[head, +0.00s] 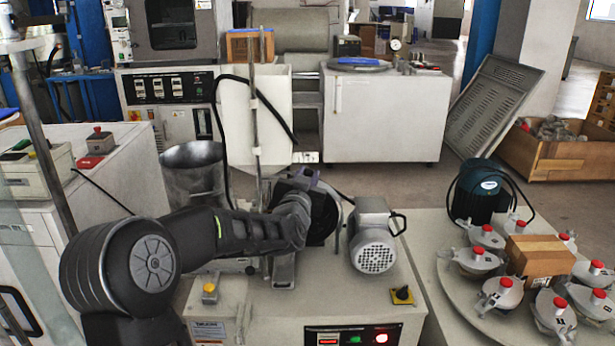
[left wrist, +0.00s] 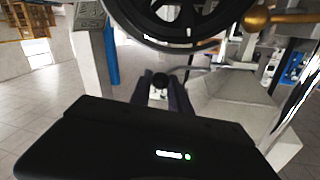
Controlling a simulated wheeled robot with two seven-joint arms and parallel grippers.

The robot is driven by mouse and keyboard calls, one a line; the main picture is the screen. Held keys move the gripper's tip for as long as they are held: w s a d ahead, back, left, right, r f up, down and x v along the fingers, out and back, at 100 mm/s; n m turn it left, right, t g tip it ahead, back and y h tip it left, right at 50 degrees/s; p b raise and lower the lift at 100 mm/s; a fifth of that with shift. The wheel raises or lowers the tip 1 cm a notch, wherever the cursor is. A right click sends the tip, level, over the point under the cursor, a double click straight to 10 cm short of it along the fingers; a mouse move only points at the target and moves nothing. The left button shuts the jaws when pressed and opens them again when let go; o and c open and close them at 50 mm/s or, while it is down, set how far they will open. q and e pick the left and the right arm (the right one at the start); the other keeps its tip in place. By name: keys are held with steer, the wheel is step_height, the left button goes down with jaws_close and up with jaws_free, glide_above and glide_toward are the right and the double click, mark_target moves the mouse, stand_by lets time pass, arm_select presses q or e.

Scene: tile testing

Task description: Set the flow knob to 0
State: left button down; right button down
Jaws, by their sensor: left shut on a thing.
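My left arm comes in from the left in the head view and reaches to the top of the grey machine (head: 330,300). I take this to be the flow knob. Its marks and pointer cannot be read. In the head view the knob is hidden behind my wrist and gripper (head: 306,184). My right gripper is in neither view.
A dark wheel (left wrist: 175,14) and a brass-coloured handle (left wrist: 285,17) are close above the gripper. A grey motor (head: 374,240) stands right of it. A yellow-black switch (head: 402,295) is in front. A round table with red-capped pots (head: 487,235) stands at right.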

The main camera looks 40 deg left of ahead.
arm_select(q)
steer(key=shift+s+a+b, duration=0.75)
steer(key=shift+s+a, duration=0.05)
steer(key=shift+a, duration=0.35)
steer(key=c, duration=1.2)
jaws_free()
steer(key=shift+s, duration=0.1)
